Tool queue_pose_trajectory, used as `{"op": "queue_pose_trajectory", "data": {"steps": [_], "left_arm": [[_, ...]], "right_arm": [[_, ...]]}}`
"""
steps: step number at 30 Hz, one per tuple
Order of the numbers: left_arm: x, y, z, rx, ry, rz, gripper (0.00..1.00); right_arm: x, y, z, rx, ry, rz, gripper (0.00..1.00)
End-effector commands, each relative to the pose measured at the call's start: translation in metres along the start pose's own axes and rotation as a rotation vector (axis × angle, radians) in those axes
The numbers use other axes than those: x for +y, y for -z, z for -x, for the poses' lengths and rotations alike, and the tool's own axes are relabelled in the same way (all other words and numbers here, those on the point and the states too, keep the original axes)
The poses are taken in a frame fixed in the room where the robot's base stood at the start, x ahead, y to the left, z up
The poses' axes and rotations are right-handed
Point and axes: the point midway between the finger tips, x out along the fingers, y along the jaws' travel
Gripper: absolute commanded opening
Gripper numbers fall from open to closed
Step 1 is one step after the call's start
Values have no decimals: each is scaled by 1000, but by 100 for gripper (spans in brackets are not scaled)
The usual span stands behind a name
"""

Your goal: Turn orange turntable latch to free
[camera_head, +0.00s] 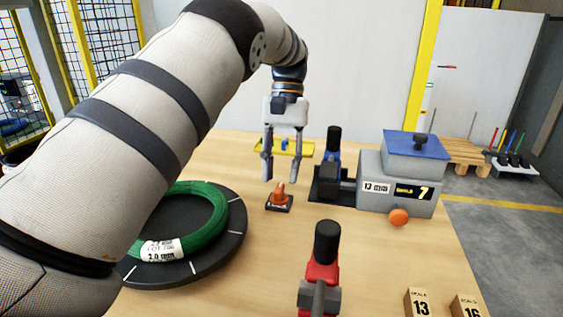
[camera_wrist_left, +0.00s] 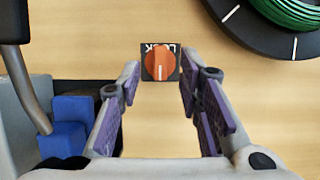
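The orange turntable latch (camera_head: 280,193) is a small knob on a dark square base on the table, beside the black turntable (camera_head: 233,237). In the left wrist view the latch (camera_wrist_left: 160,65) has a white line on it and upside-down lettering reading LOCK on its base. My left gripper (camera_head: 284,172) points down above and slightly behind the latch. In the left wrist view its two purple-padded fingers (camera_wrist_left: 163,82) are spread apart with nothing between them, and the latch shows just beyond their tips. My right gripper is not in view.
A green coil (camera_head: 222,222) with a white label lies on the turntable. A blue-and-black device (camera_head: 330,175) and a grey box with a blue lid (camera_head: 400,185) stand right of the latch. A red-and-black tool (camera_head: 322,262) stands in front. Number blocks (camera_head: 419,303) sit front right.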

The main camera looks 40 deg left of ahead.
Motion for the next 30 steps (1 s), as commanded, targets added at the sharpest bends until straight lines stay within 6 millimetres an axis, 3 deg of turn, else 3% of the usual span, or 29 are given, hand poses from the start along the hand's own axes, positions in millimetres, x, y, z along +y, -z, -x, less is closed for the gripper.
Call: {"op": "queue_pose_trajectory", "data": {"steps": [3,10,30], "left_arm": [[0,1,25,5,-1,0,32],[0,1,44,1,0,1,32],[0,0,48,0,0,1,32]], "right_arm": [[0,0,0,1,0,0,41],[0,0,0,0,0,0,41],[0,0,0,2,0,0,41]]}}
